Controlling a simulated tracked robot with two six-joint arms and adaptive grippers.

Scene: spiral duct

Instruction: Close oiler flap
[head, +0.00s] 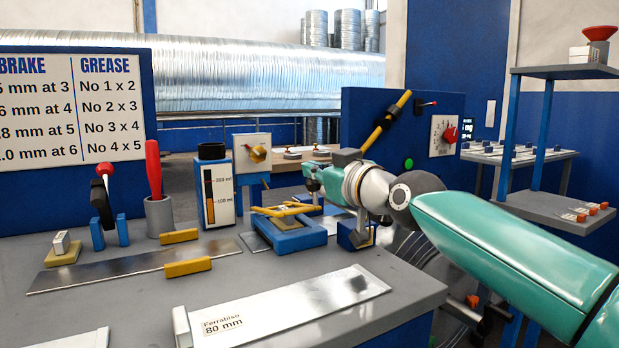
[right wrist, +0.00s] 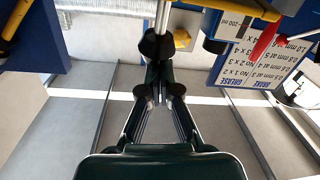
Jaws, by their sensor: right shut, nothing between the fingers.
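My left gripper is out of view.
A blue tray (head: 303,237) with yellow bars stands below my gripper. A blue and white bottle (head: 218,190), a grey cup (head: 159,215) with a red handle and a red-knobbed lever (head: 104,170) stand left. A blue panel (head: 372,115) rises behind.

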